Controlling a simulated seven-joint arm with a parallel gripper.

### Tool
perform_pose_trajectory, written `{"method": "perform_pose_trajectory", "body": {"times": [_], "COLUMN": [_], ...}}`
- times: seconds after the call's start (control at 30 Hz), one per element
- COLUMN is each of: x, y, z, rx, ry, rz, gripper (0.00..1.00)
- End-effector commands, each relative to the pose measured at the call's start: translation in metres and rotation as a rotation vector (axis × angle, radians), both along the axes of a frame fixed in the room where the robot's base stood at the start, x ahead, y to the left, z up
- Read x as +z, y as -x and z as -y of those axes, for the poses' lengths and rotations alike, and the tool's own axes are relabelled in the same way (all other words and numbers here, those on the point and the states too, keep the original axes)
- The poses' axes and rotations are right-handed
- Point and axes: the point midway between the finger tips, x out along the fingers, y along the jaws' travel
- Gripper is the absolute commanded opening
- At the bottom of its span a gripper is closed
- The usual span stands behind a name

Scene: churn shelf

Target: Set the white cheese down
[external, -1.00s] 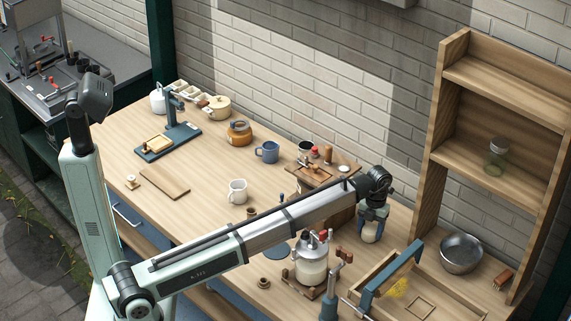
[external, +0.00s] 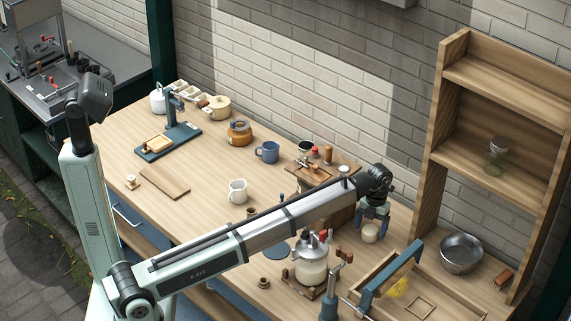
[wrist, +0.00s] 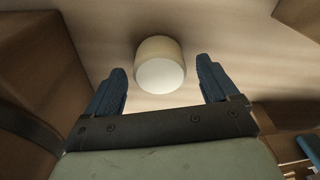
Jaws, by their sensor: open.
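The white cheese (external: 370,232) is a short pale cylinder standing upright on the wooden worktop, right of the churn jar. My gripper (external: 373,213) is above it, pointing down. In the wrist view the cheese (wrist: 160,65) lies ahead of and between the two blue fingers of my gripper (wrist: 165,88), with clear gaps on both sides. The fingers are spread and hold nothing.
The glass churn jar (external: 311,262) stands to the left of the cheese. A wooden tray with a blue handle (external: 393,272) is in front, and a metal bowl (external: 461,253) is to the right. The tall wooden shelf (external: 490,150) holds a glass jar (external: 497,157).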

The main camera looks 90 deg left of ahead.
Motion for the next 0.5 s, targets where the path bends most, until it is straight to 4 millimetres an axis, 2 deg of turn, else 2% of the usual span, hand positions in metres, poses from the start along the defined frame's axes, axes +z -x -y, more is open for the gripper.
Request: {"method": "perform_pose_trajectory", "body": {"times": [0.3, 0.5], "x": [0.058, 0.089], "y": [-0.005, -0.007], "z": [-0.007, -0.010], "rx": [0.000, 0.000], "ry": [-0.001, 0.000], "rz": [0.002, 0.001], "gripper": [0.87, 0.87]}}
